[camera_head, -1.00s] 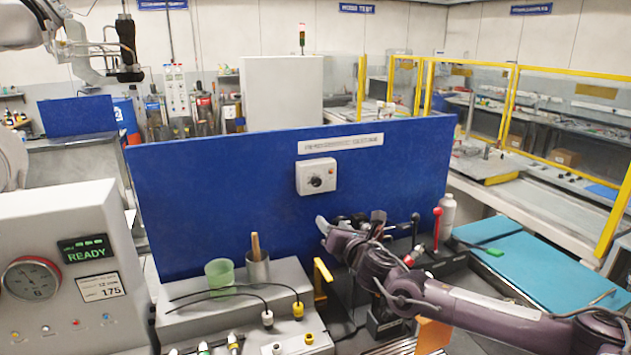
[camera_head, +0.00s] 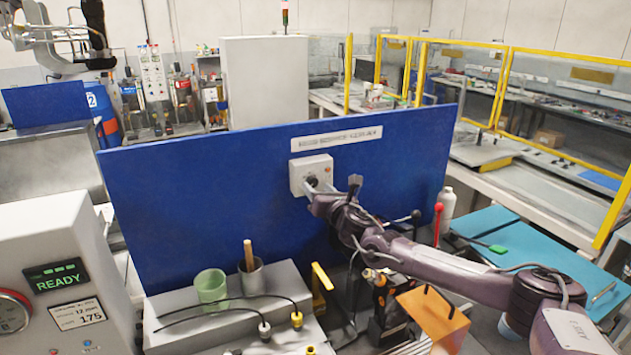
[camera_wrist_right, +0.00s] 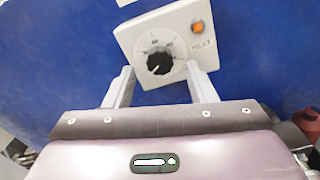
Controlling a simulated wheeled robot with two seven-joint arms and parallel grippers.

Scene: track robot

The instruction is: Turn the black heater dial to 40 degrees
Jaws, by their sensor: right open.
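The black heater dial (camera_wrist_right: 159,63) sits on a white control box (camera_wrist_right: 131,37) fixed to the blue panel. In the right wrist view it has a pale pointer line toward its lower left and marks around it. An orange lamp (camera_wrist_right: 198,27) is beside it. In the head view the dial (camera_head: 312,181) is partly covered by my right gripper (camera_head: 320,188). My right gripper is open, with one finger on each side of the dial in the wrist view; I cannot tell whether they touch it. At the upper left of the head view is my left gripper (camera_head: 97,40), its fingers unclear.
The blue panel (camera_head: 200,200) stands behind the bench. A green cup (camera_head: 211,287), a metal cup (camera_head: 251,278) and black cables sit below it.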

